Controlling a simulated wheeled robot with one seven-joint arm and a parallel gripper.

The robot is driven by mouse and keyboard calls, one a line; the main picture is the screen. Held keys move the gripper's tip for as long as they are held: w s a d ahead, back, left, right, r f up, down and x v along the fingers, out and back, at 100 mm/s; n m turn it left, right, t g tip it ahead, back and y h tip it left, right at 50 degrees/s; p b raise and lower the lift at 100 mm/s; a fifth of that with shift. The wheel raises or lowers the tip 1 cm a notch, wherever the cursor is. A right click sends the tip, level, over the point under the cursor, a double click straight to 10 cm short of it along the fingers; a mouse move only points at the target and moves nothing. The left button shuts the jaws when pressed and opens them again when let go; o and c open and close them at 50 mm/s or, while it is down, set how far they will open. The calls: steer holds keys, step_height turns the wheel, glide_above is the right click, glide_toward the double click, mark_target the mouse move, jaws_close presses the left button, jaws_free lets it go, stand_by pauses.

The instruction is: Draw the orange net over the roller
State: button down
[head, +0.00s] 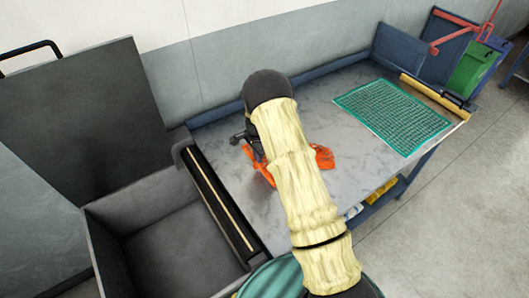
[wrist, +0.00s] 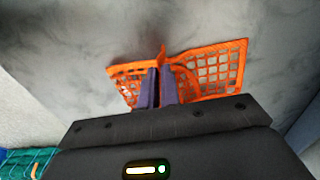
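The orange net (head: 322,157) lies on the grey table, partly hidden behind my sleeved arm in the head view. In the wrist view the net (wrist: 215,70) spreads to both sides of my gripper (wrist: 160,76), with a fold rising between the fingertips. The purple fingers are close together on this fold. What I take for the roller (head: 220,198) is a long dark bar with a pale strip along the table's left edge. The net is to the right of it, apart from it. My fingertips are hard to make out in the head view.
A grey open bin (head: 165,235) stands left of the roller, with a dark panel (head: 85,115) behind it. A green net (head: 392,117) lies flat on the table's right side, near a yellow bar (head: 433,97). Bare table lies between the two nets.

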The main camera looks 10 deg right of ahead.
steer(key=shift+s+a+p, duration=0.1)
steer(key=shift+s+a, duration=0.4)
steer(key=shift+a, duration=0.65)
steer(key=shift+s+a+p, duration=0.15)
steer(key=shift+s+a, duration=0.3)
steer(key=shift+a, duration=0.7)
steer(key=shift+s+a+p, duration=0.1)
steer(key=shift+s+a, duration=0.4)
steer(key=shift+a, duration=0.65)
steer(key=shift+s+a+p, duration=0.2)
steer(key=shift+s+a, duration=0.55)
steer(key=shift+a, duration=1.05)
steer(key=shift+s+a+p, duration=0.15)
steer(key=shift+s+a, duration=0.6)
steer(key=shift+a, duration=1.05)
steer(key=shift+s+a+p, duration=0.2)
steer(key=shift+s+a, duration=0.55)
steer(key=shift+a, duration=1.05)
steer(key=s+a, duration=0.4)
steer(key=a, duration=0.6)
steer(key=shift+s+a+p, duration=0.25)
steer(key=shift+a+p, duration=0.15)
steer(key=shift+p, duration=0.05)
step_height(320, 180, down, 9)
steer(key=b, duration=0.6)
